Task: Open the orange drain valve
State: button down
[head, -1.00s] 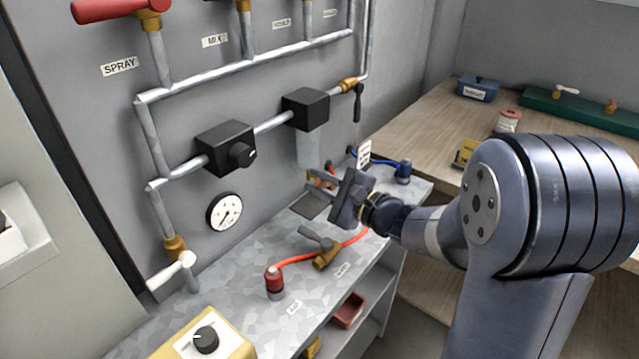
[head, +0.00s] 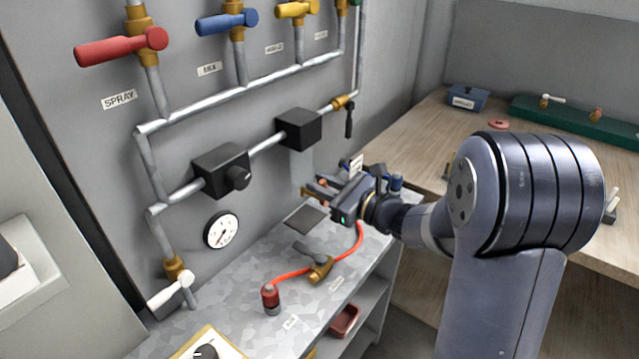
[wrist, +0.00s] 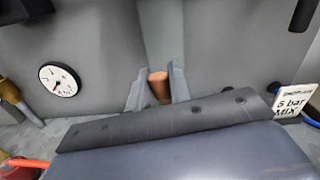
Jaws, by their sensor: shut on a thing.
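The orange drain valve's handle shows as a small orange-brown piece (wrist: 158,86) between my fingers in the wrist view. My gripper (wrist: 155,88) is shut on it, with one finger on each side. In the head view my gripper (head: 319,190) reaches in low by the grey wall panel, above the back of the metal bench. A bit of brass (head: 306,192) shows at the fingertips there. The valve's body and pipe are mostly hidden by my fingers, so I cannot tell how far the handle is turned.
A pressure gauge (head: 221,231) and black boxes (head: 221,171) are on the panel. A brass valve (head: 320,267) with an orange hose and a red-capped fitting (head: 270,298) lie on the bench. A "5 bar MIX" sign (wrist: 293,101) stands close right of my gripper.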

jog(key=shift+w+d+m+p, duration=0.25)
jog(key=shift+w+m+p, duration=0.15)
jog(key=shift+m, duration=0.5)
jog(key=c, duration=1.3)
grip_release()
jog(key=b+v, duration=0.1)
jog(key=v, duration=1)
jog(key=shift+a, duration=0.1)
